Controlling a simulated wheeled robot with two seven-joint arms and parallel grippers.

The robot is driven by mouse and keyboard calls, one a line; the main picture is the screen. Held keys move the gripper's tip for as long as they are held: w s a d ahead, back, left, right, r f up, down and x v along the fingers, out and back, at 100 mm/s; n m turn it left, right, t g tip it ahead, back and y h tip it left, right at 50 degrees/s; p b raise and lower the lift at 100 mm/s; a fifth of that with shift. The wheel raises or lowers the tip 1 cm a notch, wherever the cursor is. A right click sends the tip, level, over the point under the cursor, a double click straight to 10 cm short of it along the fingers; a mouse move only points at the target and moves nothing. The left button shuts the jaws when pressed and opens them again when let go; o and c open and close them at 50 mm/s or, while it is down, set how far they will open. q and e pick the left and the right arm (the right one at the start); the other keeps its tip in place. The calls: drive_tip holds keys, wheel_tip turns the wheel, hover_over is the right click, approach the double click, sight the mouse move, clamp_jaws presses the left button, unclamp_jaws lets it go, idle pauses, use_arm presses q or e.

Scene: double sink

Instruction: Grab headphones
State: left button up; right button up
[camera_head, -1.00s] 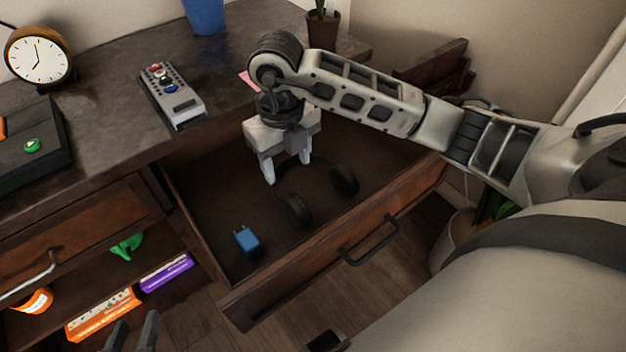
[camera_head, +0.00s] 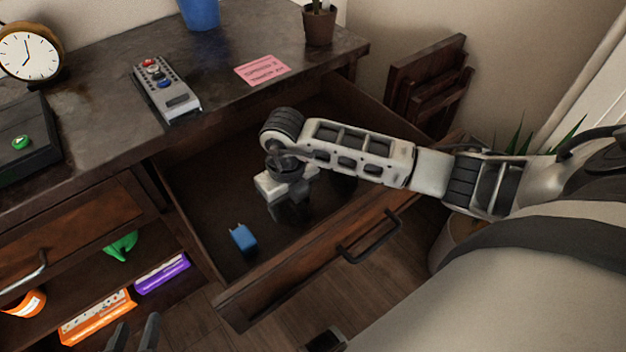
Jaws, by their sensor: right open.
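The black headphones (camera_head: 291,212) lie in the open drawer (camera_head: 215,294), mostly hidden under my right gripper. One ear cup shows just below the gripper; the other is a dark shape under the forearm. My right gripper (camera_head: 287,192) is down inside the drawer, over the headphones. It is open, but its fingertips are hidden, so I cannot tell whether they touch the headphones. My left gripper (camera_head: 133,335) shows only as dark fingertips at the bottom edge, apart from each other, outside the drawer with nothing seen between them.
A blue block-like item (camera_head: 243,238) lies in the drawer left of the headphones. The drawer's front has a dark handle (camera_head: 369,237). On the top stand a remote-like device (camera_head: 166,90), a pink note (camera_head: 262,70), a clock (camera_head: 28,52) and a plant pot (camera_head: 319,25).

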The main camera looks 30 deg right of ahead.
drive_tip(key=c, duration=1.2)
drive_tip(key=shift+r, duration=0.1)
